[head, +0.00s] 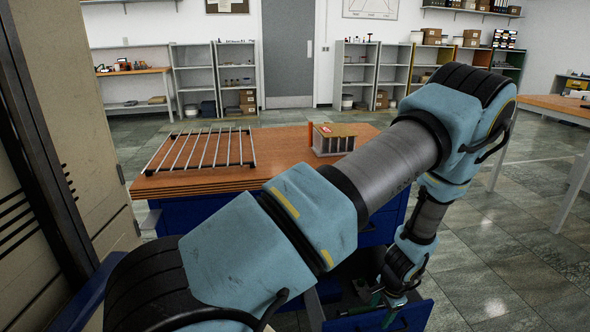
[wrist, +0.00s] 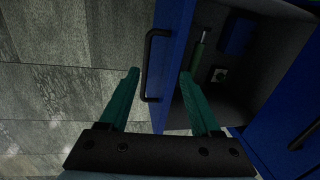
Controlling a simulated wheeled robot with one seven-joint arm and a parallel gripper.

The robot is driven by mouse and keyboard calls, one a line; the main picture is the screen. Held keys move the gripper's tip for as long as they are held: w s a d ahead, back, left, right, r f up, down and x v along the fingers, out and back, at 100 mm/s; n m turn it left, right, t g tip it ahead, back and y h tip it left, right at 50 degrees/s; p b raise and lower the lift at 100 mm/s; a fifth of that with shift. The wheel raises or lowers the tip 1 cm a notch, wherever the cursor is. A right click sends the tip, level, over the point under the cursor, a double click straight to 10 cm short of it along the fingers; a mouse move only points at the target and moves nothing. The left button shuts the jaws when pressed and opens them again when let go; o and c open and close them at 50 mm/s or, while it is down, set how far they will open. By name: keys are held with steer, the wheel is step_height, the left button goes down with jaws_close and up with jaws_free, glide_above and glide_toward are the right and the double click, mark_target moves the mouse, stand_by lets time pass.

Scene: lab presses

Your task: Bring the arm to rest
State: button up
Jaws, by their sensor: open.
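My blue-grey arm reaches across the head view from lower left to the right and bends down. My gripper (head: 385,301) is low beside the front of the workbench, partly blurred into the dark there. In the wrist view my gripper (wrist: 160,74) has its two green fingers spread apart with nothing held between them. One finger is on the outer side of a blue drawer front (wrist: 173,60), the other on the drawer's inner side. The black drawer handle (wrist: 151,65) lies between the fingers; I cannot tell whether they touch it.
The open drawer holds a green-handled tool (wrist: 198,50), a blue block (wrist: 236,36) and a small square part (wrist: 219,75). The wooden benchtop (head: 275,145) carries a metal rack (head: 200,150) and a small slotted box (head: 333,139). A tall cabinet (head: 75,120) stands close left. Floor is open at right.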

steer(key=w+a+r+n+b, duration=0.3)
steer(key=a+r+n, duration=0.1)
steer(key=a+r, duration=0.3)
steer(key=w+a+r+n+b, duration=0.2)
steer(key=w+a+r+n, duration=0.1)
steer(key=a+r, duration=0.45)
steer(key=s+a+r+n+b, duration=0.2)
steer(key=s+a+r+n, duration=0.15)
steer(key=a, duration=0.35)
steer(key=s+a+r+n+b, duration=0.2)
steer(key=s+a+r+n, duration=0.15)
steer(key=a, duration=0.45)
step_height(320, 180, up, 20)
steer(key=s+p, duration=0.1)
steer(key=p, duration=1.7)
steer(key=shift+s+f+g+h, duration=0.15)
steer(key=shift+f+g+h, duration=0.05)
steer(key=shift+g+h, duration=0.1)
